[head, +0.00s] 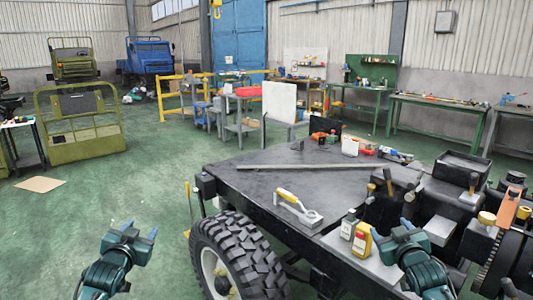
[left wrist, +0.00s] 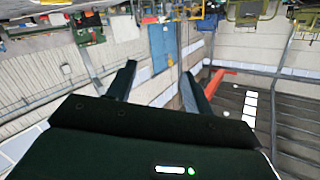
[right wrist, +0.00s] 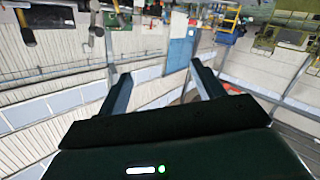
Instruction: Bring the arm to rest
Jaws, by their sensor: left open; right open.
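My left gripper (head: 138,234) is open and empty at the lower left of the head view, above the green floor and left of the big tyre. Its two fingers stand apart in the left wrist view (left wrist: 158,82), with only the far hall between them. My right gripper (head: 392,229) is open at the lower right of the head view, in front of the chassis. In the right wrist view (right wrist: 158,90) its fingers are also apart with nothing between them. Both arms come up from the bottom edge of the head view.
The chassis deck (head: 260,172) with its tyre (head: 238,258) fills the front right. The green floor (head: 150,190) at left is mostly clear.

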